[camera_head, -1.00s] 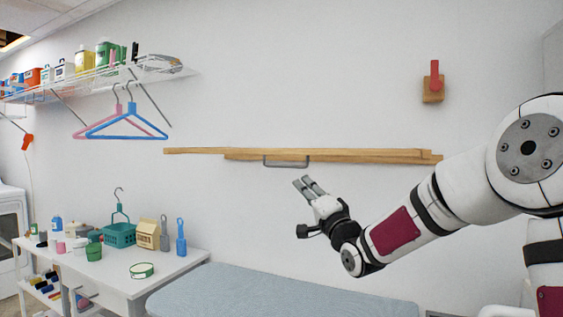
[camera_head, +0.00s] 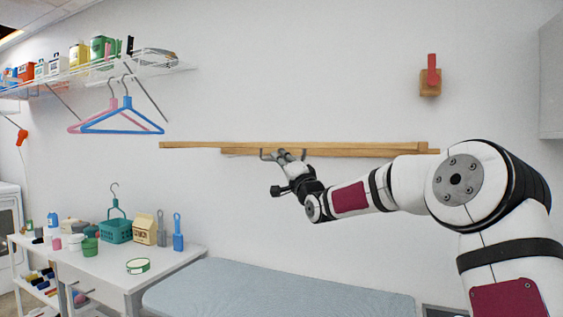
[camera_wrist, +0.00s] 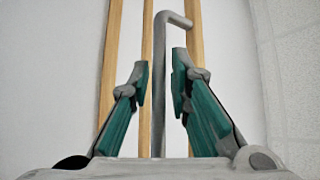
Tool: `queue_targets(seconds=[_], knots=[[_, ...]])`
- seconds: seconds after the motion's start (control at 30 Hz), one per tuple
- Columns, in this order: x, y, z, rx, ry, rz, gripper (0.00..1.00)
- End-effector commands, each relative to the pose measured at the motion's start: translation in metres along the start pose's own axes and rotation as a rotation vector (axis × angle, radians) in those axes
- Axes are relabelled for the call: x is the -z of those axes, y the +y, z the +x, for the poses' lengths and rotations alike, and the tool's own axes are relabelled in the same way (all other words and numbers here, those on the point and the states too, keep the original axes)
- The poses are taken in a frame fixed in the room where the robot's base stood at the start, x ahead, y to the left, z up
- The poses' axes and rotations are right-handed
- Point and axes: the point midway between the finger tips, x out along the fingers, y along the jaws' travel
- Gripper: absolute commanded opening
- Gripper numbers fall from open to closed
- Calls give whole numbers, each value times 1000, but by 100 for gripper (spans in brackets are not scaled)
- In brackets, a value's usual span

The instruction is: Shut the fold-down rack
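The fold-down rack (camera_head: 190,145) is a long, light wooden frame on the white wall, seen nearly edge-on in the head view. It has a grey metal bar handle (camera_head: 263,154) on its front side. My gripper (camera_head: 287,154) is at this handle, and its fingers hide part of the bar. In the wrist view the handle (camera_wrist: 160,70) runs lengthwise between the two fingers (camera_wrist: 160,85). The fingers stand apart, with gaps on both sides of the bar. The rack's wooden bars (camera_wrist: 112,60) lie behind the fingers.
A padded blue-grey board (camera_head: 270,290) lies below the rack. A white table (camera_head: 165,270) with a teal basket (camera_head: 116,230) and several items stands at the left. Blue and pink hangers (camera_head: 122,115) hang from a wire shelf (camera_head: 140,66).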

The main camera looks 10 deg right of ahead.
Motion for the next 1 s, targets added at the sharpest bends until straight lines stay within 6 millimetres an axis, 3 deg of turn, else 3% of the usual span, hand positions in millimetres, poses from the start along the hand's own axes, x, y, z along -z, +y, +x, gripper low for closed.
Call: queue_targets(seconds=[0.27,0.33,0.37,1.0], knots=[[0,0,1,0,0,0,18],[0,0,1,0,0,0,2],[0,0,1,0,0,0,0],[4,-11,4,-21,1,22,0]])
